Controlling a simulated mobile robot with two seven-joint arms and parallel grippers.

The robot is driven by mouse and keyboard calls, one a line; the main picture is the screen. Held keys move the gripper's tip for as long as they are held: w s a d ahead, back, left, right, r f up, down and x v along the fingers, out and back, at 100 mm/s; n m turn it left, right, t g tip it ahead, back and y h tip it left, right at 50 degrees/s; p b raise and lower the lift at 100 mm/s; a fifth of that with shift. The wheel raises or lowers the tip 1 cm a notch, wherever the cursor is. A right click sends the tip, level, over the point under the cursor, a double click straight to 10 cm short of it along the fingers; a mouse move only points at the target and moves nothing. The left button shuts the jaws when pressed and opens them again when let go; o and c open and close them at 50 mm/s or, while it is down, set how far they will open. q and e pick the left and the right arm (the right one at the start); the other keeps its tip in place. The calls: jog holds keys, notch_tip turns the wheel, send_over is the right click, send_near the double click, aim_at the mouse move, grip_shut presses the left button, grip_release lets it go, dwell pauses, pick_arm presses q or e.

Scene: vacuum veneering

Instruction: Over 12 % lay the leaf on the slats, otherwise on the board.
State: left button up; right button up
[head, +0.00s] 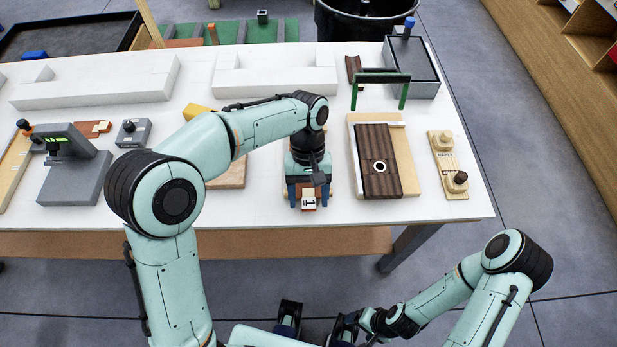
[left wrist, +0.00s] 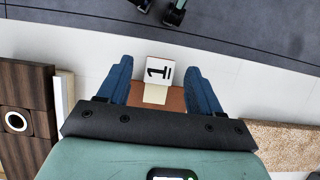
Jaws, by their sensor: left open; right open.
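My left gripper (head: 308,190) is low over the table's front middle. A dark brown grained panel with a white ring (head: 380,160) lies on a pale board (head: 408,166) to the right. A grey device with a green display (head: 72,142) stands at left; its reading is too small. My right gripper (head: 318,323) is open and empty, off the table's front.
White blocks (head: 95,80) line the back. A green frame (head: 381,77) and a grey box with a blue knob (head: 410,65) stand back right. A wooden holder with knobs (head: 448,165) is at right. A brown slab (head: 228,174) lies partly behind my left arm.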

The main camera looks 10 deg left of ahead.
pick_arm(q)
jog(key=p+v, duration=0.3)
jog(key=v, duration=1)
pick_arm(e)
jog(key=r, duration=0.1)
jog(key=w+r, duration=0.1)
jog(key=r, duration=0.1)
jog(key=shift+w+r, duration=0.3)
jog(key=shift+r, duration=0.05)
pick_arm(q)
jog(key=shift+s+f, duration=0.1)
jog(key=shift+f, duration=0.05)
pick_arm(e)
jog(key=shift+s, duration=0.1)
